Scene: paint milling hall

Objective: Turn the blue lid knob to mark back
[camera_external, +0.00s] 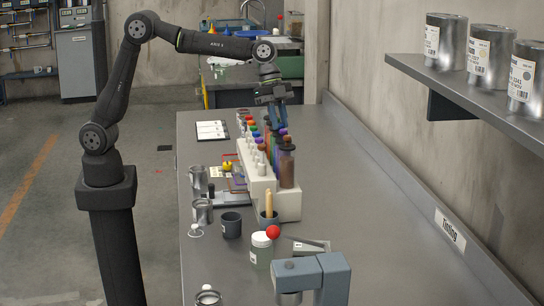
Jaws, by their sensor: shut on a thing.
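My gripper (275,104) points down over the far end of a cream rack (290,207), at a row of tall see-through cylinders with coloured contents. It is shut at a bluish piece (281,117), which I take to be the blue lid knob. The fingers cover most of it, and it is too small here to read its turn angle or any marks. A shorter row of coloured tops in red, green and orange runs along the rack's left side. A brown-filled cylinder (287,166) stands at the near end.
Metal cans and a dark cup (231,224) stand left of the rack. A shelf with tins (478,54) overhangs at right. The bench is clear right of the rack.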

